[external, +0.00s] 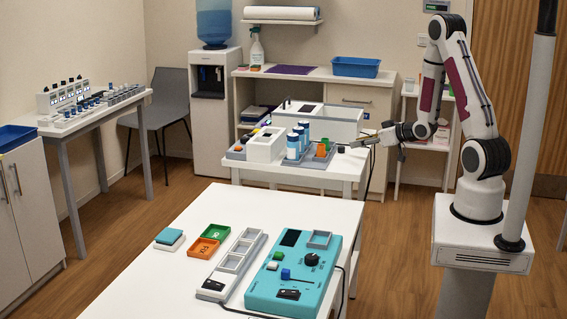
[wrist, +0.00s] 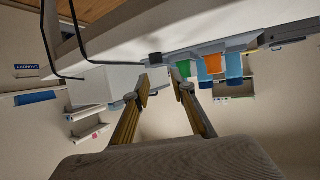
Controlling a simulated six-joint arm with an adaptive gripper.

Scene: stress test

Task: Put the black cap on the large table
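A small black piece that looks like the black cap (external: 341,149) sits at the right end of the grey tray on the smaller white table, just left of my gripper. In the wrist view, which is upside down, the black cap (wrist: 155,58) lies ahead of the fingertips, apart from them. My gripper (external: 355,143) reaches left over that table's right side. In the wrist view my gripper (wrist: 164,88) has its two fingers spread with nothing between them. The large table (external: 285,200) is white and stands in the foreground.
The large table carries a teal panel (external: 318,280), a grey tray (external: 232,266), and orange (external: 203,248) and green (external: 215,231) trays. Its back part is clear.

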